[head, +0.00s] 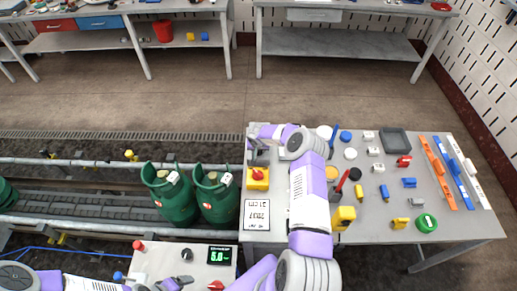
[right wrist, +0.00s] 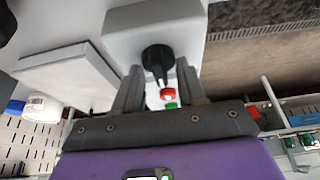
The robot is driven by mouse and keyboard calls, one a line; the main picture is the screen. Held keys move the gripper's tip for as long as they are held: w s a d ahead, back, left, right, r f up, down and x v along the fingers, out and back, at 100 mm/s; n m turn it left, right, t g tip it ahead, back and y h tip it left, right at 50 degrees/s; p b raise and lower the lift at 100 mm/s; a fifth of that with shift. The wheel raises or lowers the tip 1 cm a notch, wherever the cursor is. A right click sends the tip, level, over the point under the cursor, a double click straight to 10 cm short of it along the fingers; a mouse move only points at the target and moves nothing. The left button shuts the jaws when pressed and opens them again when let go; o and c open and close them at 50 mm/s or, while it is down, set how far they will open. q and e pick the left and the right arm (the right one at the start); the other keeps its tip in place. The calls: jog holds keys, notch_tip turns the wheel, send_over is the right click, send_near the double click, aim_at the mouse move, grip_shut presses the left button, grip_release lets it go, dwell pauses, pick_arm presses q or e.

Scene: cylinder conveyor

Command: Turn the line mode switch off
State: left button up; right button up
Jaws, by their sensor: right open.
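A black rotary knob (right wrist: 158,60) on a grey box (right wrist: 150,25) fills the upper middle of the right wrist view; I take it for the line mode switch. My right gripper (right wrist: 158,78) is open, with one finger on each side of the knob. I cannot tell whether the fingers touch it. A red button and a green button show just below the knob. In the head view my right arm reaches over the table and its wrist hides most of this spot.
The control panel (head: 160,262) has a lit display (head: 219,255). A yellow box with a red knob (head: 258,178) and a sign (head: 257,214) sit at the table's left edge. Green cylinders (head: 216,196) stand on the conveyor (head: 95,205). Small tools and parts cover the table's right side.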

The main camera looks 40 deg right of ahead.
jog(key=v, duration=0.7)
jog(key=shift+r, duration=0.25)
jog(key=shift+s+a+f, duration=0.1)
jog(key=shift+s, duration=0.1)
